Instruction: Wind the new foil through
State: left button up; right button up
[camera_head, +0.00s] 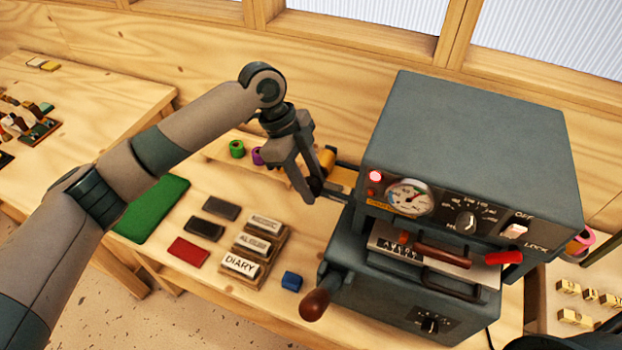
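The grey foil press (470,140) stands on the bench at centre right, with a dial, a switch and a red-handled lever. A gold foil roll (327,160) sits at its left side, partly behind my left gripper. My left gripper (313,190) points down beside the press, its fingertips close together at a dark rod or knob on the press's left side. Whether they grip it is unclear. A pink roll (582,240) shows at the press's right side, partly cut off.
A green roll (237,148) and a purple roll (257,156) stand on a wooden rack behind my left arm. A green mat (152,208), dark and red blocks, and type blocks including DIARY (240,265) lie left of the press. Brass pieces (575,317) lie at right.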

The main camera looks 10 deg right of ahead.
pick_arm(q)
grip_shut()
jog(key=shift+r, duration=0.1)
jog(key=t+y, duration=0.2)
jog(key=y, duration=0.1)
jog(key=shift+s+d, duration=0.15)
jog(key=shift+d, duration=0.2)
jog(key=shift+s+d+t+y, duration=0.1)
jog(key=shift+t+y, duration=0.8)
jog(key=shift+y, duration=0.4)
jog(key=shift+f, duration=0.2)
grip_release()
